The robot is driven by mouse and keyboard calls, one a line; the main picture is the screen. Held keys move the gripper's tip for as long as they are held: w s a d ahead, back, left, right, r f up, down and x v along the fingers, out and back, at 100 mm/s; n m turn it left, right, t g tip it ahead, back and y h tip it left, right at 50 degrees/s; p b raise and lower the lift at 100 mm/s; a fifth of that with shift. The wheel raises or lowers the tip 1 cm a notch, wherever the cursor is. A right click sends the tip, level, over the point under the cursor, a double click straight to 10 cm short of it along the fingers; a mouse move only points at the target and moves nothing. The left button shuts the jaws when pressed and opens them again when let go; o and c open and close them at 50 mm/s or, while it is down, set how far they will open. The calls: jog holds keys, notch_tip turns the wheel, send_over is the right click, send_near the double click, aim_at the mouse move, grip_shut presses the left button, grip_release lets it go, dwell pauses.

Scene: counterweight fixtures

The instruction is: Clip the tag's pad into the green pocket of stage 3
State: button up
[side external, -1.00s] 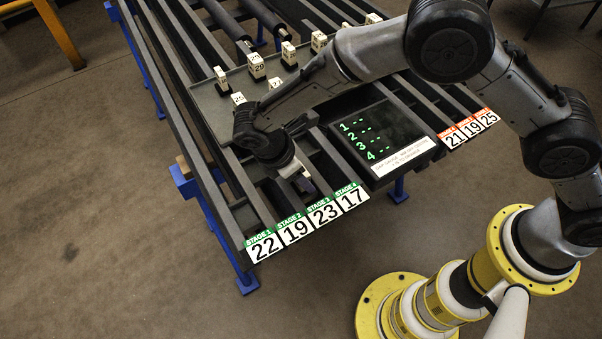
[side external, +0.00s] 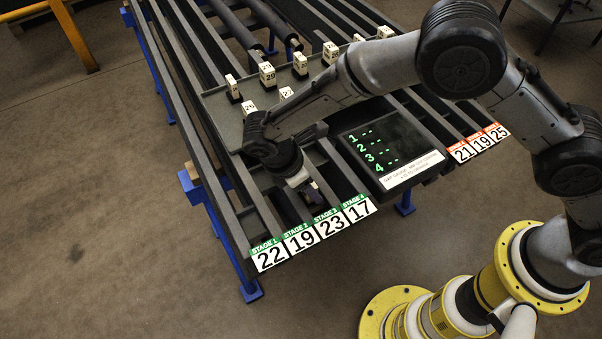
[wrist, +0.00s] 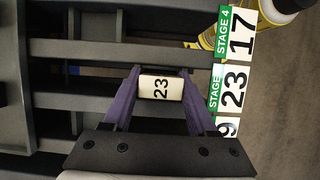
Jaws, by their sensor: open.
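A white tag marked 23 (wrist: 161,89) lies between the two purple fingers of my gripper (wrist: 160,76) in the wrist view. The fingers are open around it, and I cannot tell whether either touches it. The tag's pad and the green pocket cannot be made out.
Stage signs 22 (side external: 270,257), 19 (side external: 300,240) and 17 (side external: 358,209) flank stage 3. Several white tags stand on a grey tray (side external: 220,120) behind my gripper. A black display (side external: 390,143) sits to the right, with red-headed signs (side external: 480,143) beyond it. Open gaps separate the rails.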

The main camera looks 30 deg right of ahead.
jog(key=v, duration=1.4)
jog(key=w+d+r+m+y, duration=0.2)
jog(key=w+d+r+m, duration=0.1)
jog(key=d+r, duration=0.85)
jog(key=s+d+r+m+t+y, duration=0.1)
jog(key=s+d+r+m+t, duration=0.15)
jog(key=s+d+r, duration=0.4)
jog(key=s+d+r+m+t+y, duration=0.1)
jog(key=s+d+r+m, duration=0.25)
jog(key=d, duration=0.65)
jog(key=s+d+f+m+t, duration=0.1)
jog(key=s+d+f+m, duration=0.1)
jog(key=s+f+m, duration=0.2)
jog(key=s+d+f+m+t, duration=0.1)
jog(key=s+f+m, duration=0.4)
jog(key=s, duration=0.5)
jog(key=shift+d+y, duration=0.3)
jog(key=shift+d, duration=0.55)
